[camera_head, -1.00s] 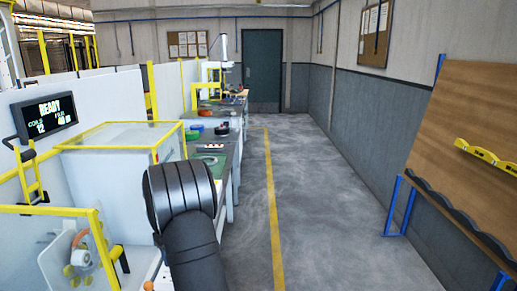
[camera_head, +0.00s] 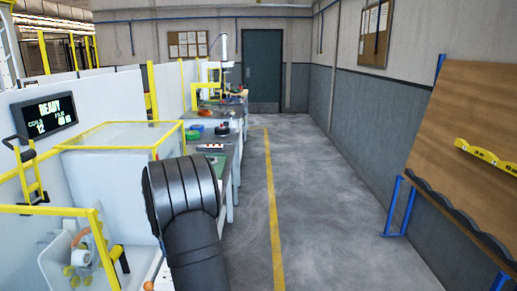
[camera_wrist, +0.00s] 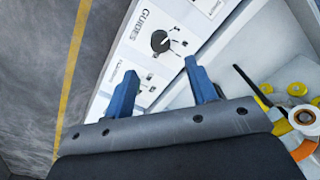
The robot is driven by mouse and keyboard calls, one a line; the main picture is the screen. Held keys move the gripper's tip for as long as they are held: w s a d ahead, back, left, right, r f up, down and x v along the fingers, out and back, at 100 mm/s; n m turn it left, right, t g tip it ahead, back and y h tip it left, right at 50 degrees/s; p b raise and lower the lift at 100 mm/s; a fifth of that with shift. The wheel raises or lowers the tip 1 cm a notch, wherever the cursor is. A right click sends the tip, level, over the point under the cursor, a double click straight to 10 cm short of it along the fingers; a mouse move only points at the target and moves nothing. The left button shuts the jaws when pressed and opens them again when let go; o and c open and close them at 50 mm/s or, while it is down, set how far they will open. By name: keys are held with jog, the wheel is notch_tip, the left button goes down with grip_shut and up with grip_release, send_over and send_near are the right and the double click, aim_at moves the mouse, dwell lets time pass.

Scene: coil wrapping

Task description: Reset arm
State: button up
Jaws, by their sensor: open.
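My gripper (camera_wrist: 163,88) shows in the wrist view with its two blue fingers spread apart and nothing between them. Beyond the fingers is a white panel printed with "GUIDES" (camera_wrist: 135,45). In the head view my dark arm rises in front of the workbench, and the gripper itself is hidden. The coil wrapping machine (camera_head: 80,255), with a yellow frame and orange and yellow rollers, stands at the lower left. Its rollers (camera_wrist: 302,115) also show at the right of the wrist view, apart from the gripper.
Workbenches with green and dark items (camera_head: 215,128) run back behind my arm. The grey floor (camera_head: 330,200) is open, with a yellow line. A wooden board (camera_head: 470,150) leans at the right.

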notch_tip(320, 180, down, 9)
jog(key=shift+s+r, duration=0.1)
jog(key=shift+r, duration=0.05)
jog(key=shift+a+f, duration=0.1)
jog(key=shift+f, duration=0.3)
jog(key=m, duration=0.9)
jog(key=shift+r, duration=0.1)
jog(key=m, duration=0.3)
jog(key=shift+m, duration=0.4)
jog(key=m, duration=0.4)
